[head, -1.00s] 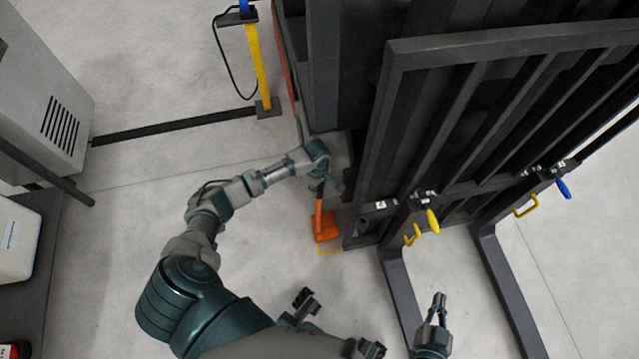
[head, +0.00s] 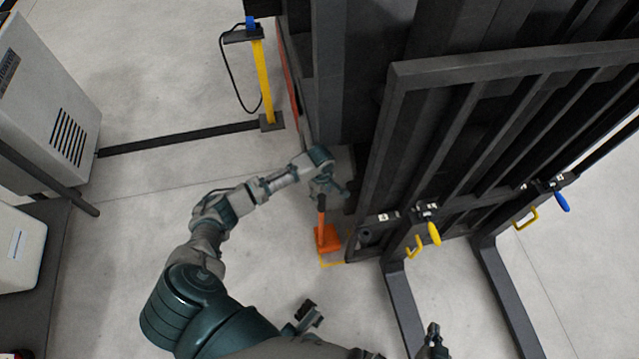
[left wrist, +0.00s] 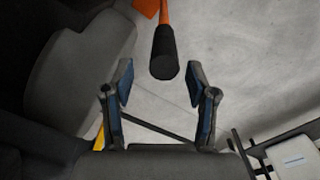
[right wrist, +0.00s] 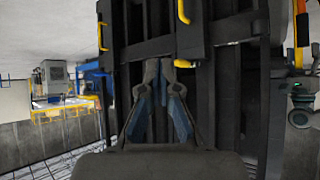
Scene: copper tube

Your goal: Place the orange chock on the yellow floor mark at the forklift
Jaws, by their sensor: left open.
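The orange chock (head: 328,241) sits on the floor beside the forklift (head: 385,215). The yellow floor mark (head: 333,263) shows as a thin outline along its near edge; the rest of the mark is hidden, so I cannot tell how fully the chock covers it. The chock's handle stands up, with a black grip (left wrist: 164,55) at its end. My left gripper (head: 330,188) is just above the handle. In the left wrist view its fingers (left wrist: 160,85) are spread and empty, with the grip's end apart from them. My right gripper (head: 433,335) is low in the head view; its fingertips (right wrist: 159,68) meet, empty.
The forklift's dark mast and carriage stand close right of my left gripper, with forks (head: 404,310) reaching along the floor. A yellow post (head: 263,80) stands at the back. A grey cabinet (head: 45,100) is at the left. Floor between cabinet and chock is clear apart from my arm.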

